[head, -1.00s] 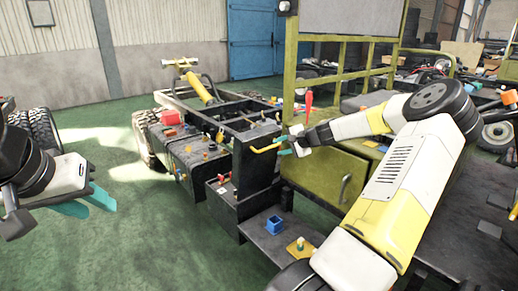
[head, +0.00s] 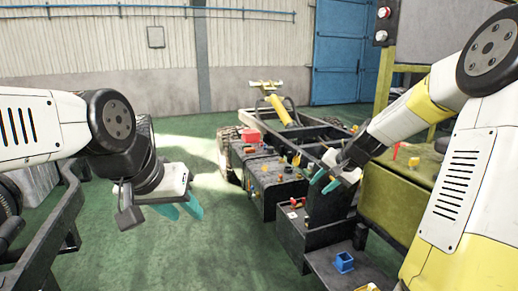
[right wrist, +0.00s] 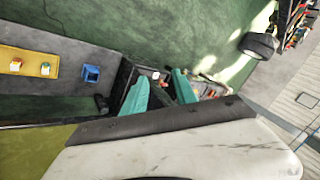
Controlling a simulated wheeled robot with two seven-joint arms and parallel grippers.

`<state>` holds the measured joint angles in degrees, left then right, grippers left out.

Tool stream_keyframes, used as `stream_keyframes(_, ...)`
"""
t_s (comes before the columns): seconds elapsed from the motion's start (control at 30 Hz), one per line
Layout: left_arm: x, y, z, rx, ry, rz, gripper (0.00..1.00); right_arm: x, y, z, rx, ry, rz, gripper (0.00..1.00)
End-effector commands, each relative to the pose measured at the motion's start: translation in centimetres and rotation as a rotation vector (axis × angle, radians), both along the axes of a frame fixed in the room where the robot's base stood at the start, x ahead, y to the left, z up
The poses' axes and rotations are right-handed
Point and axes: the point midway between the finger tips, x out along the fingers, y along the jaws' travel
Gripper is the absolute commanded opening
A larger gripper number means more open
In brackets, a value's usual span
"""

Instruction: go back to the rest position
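My left gripper (head: 180,207) is in the left-centre of the head view, above the green floor. Its two teal fingers point down and to the right, stand apart and have nothing between them. My right gripper (head: 324,181) is at right-centre, over the dark chassis frame (head: 275,190). Its teal fingers also show in the right wrist view (right wrist: 160,92), apart, with no held object visible between them. From the head view I cannot tell its exact height above the chassis.
A blue open box (head: 344,262) sits on a dark ledge at the lower right. A yellow plate (right wrist: 30,63) shows in the right wrist view. An olive-green cabinet (head: 395,205) stands behind my right arm. Green floor (head: 190,250) is clear between the left gripper and chassis.

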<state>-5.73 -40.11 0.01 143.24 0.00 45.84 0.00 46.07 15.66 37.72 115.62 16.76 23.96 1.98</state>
Motion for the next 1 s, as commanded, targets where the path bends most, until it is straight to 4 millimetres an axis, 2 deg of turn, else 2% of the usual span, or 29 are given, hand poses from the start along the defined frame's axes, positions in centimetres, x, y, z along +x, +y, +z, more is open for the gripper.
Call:
stream_keyframes(0.03, 0.0, 0.0, 0.0, 0.000, 0.000, 0.000, 0.36, -1.8, 1.6, 1.3, -0.069, 0.000, 0.055, 0.34)
stream_keyframes(0.2, 0.0, 0.0, 0.0, 0.000, 0.000, 0.000, 0.36, -8.4, 4.6, 4.9, -0.245, 0.003, 0.191, 0.34)
stream_keyframes(0.4, 0.0, 0.0, 0.0, 0.000, 0.000, 0.000, 0.36, -16.9, 6.3, 8.8, -0.382, -0.036, 0.304, 0.34)
stream_keyframes(0.6, 0.0, 0.0, 0.0, 0.000, 0.000, 0.000, 0.36, -24.4, 6.7, 10.5, -0.426, -0.095, 0.389, 0.34)
stream_keyframes(0.7, 0.0, 0.0, 0.0, 0.000, 0.000, 0.000, 0.36, -26.8, 6.7, 10.5, -0.427, -0.117, 0.419, 0.34)
stream_keyframes(0.8, 0.0, 0.0, 0.0, 0.000, 0.000, 0.000, 0.36, -28.1, 6.6, 10.4, -0.424, -0.130, 0.439, 0.34)
stream_keyframes(1.0, 0.0, 0.0, 0.0, 0.000, 0.000, 0.000, 0.36, -28.7, 6.6, 10.3, -0.422, -0.132, 0.446, 0.34)
